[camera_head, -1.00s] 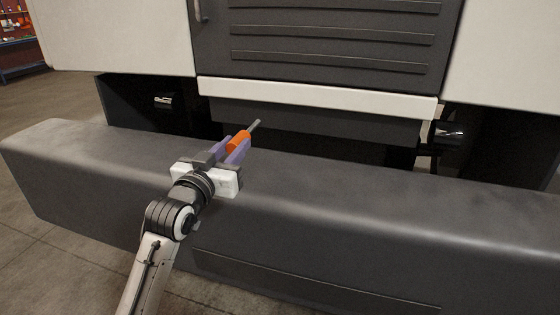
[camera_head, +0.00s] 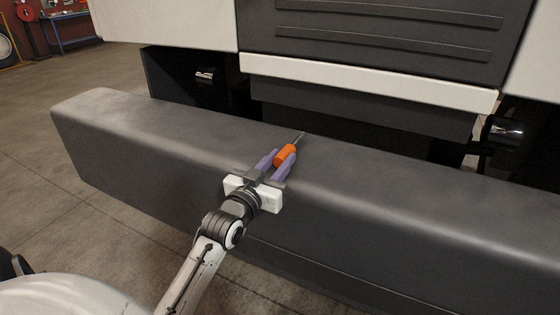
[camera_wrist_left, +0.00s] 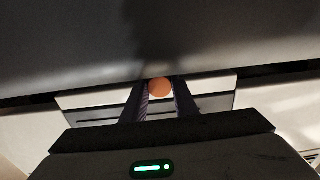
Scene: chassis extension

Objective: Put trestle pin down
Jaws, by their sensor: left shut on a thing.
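The trestle pin (camera_head: 285,154) has an orange handle and a thin grey shaft that points away from me. My left gripper (camera_head: 280,158) is shut on the orange handle, with one purple finger on each side. In the head view the pin is in front of the top of the dark bumper beam (camera_head: 150,129); I cannot tell whether it touches the beam. In the left wrist view the round orange end of the pin (camera_wrist_left: 160,87) shows between the fingers (camera_wrist_left: 160,98), and its shaft is hidden. My right gripper is not in view.
The long dark bumper beam crosses the view, with the white and dark vehicle body (camera_head: 370,82) behind it. Silver-ended cylinders (camera_head: 205,76) sit in dark recesses on both sides. Open floor (camera_head: 110,60) lies to the left, with a workbench (camera_head: 68,30) far back.

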